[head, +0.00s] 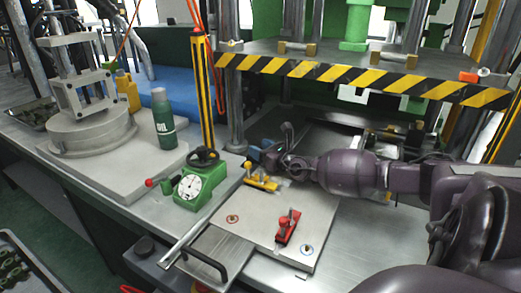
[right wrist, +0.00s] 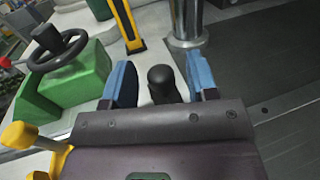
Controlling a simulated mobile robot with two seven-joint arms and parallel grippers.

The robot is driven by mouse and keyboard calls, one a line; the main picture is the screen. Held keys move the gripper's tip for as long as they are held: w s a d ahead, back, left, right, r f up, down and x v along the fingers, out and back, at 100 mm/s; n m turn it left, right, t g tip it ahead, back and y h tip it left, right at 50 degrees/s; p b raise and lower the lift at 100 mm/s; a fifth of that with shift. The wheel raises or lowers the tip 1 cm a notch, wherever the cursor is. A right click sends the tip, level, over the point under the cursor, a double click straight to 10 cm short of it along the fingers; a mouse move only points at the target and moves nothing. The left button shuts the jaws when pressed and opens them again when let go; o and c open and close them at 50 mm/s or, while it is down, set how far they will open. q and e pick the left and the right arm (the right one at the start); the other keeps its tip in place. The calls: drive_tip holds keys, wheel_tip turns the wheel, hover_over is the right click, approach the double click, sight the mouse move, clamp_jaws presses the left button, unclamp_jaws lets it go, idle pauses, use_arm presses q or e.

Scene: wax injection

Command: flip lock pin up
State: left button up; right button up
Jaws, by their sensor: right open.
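My right gripper (head: 262,158) reaches in from the right over the back edge of the light plate (head: 262,212). In the right wrist view its two blue fingers (right wrist: 162,84) are apart. A dark rounded upright knob (right wrist: 163,85), possibly the lock pin, shows between them. I cannot tell whether the fingers touch it. The gripper body hides its lower part. A yellow clamp (head: 262,181) sits on the plate just below the gripper, and a red clamp (head: 288,228) lies nearer the front. My left gripper is not in view.
A green gauge block (head: 201,187) with a black handwheel (head: 204,157) stands left of the plate. A steel post (head: 236,105) rises behind. The striped press beam (head: 345,76) hangs above my right arm. A dark green bottle (head: 163,118) stands at the left.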

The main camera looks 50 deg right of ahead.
clamp_jaws()
drive_tip(key=shift+r+p, duration=0.6)
drive_tip(key=shift+r, duration=0.8)
drive_tip(key=shift+w+r, duration=0.1)
drive_tip(key=shift+r, duration=0.05)
drive_tip(key=shift+c, duration=1.1)
unclamp_jaws()
drive_tip(key=shift+o, duration=1.1)
drive_tip(key=shift+f, duration=0.2)
